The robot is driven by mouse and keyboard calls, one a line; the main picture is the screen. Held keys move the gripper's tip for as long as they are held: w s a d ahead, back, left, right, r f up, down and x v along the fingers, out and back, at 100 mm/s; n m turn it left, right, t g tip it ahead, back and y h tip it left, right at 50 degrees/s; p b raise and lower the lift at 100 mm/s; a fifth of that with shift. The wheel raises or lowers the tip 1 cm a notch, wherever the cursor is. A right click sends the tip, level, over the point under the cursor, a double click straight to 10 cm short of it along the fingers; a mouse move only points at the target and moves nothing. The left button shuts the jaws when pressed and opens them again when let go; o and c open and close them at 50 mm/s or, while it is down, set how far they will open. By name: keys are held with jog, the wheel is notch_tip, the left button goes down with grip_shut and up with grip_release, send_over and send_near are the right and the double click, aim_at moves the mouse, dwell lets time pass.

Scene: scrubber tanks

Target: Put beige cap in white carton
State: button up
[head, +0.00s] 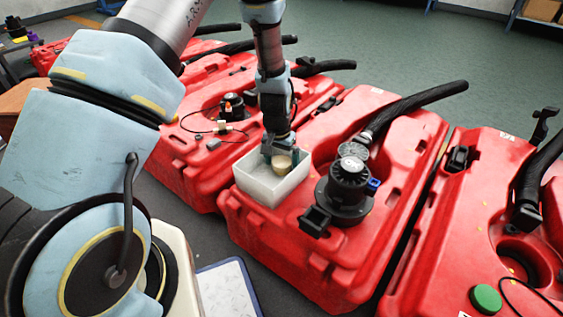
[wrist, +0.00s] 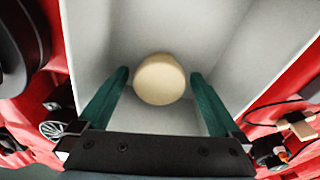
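The beige cap (head: 281,165) is inside the white carton (head: 262,188), below and between my fingertips. In the wrist view the round top of the cap (wrist: 160,79) shows against the pale carton walls (wrist: 225,45). My gripper (head: 280,153) points down into the carton. Its two green fingers stand on either side of the cap in the wrist view (wrist: 160,75), with a narrow gap on each side, so it looks open. Whether the cap rests on the carton floor is hard to tell.
The carton stands on a red tank (head: 330,255), beside a black pump-like fitting (head: 348,190) with a hose. More red tanks stand left and right. Small parts and a cable (head: 215,130) lie on the tank behind. A white-topped board (head: 225,290) is at the lower front.

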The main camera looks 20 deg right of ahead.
aim_at(279, 164)
notch_tip(279, 164, up, 12)
jog(key=a+p, duration=0.1)
jog(key=p, duration=0.2)
jog(key=shift+s, duration=0.45)
jog(key=w+a+r+n, duration=0.1)
jog(key=a+r+n, duration=0.1)
jog(key=a+r, duration=0.45)
jog(key=w+a+r+n, duration=0.2)
jog(key=a+r, duration=0.1)
jog(key=a, duration=0.7)
jog(key=s+a+r+n, duration=0.2)
jog(key=s+a+r, duration=0.1)
jog(key=a, duration=0.4)
jog(key=s+a+r+n, duration=0.2)
jog(key=s+a+r, duration=0.1)
jog(key=a, duration=0.4)
jog(key=shift+s+a+n+t+y, duration=0.25)
jog(key=shift+s+n+t+y, duration=0.15)
jog(key=shift+s, duration=0.15)
jog(key=shift+p, duration=0.3)
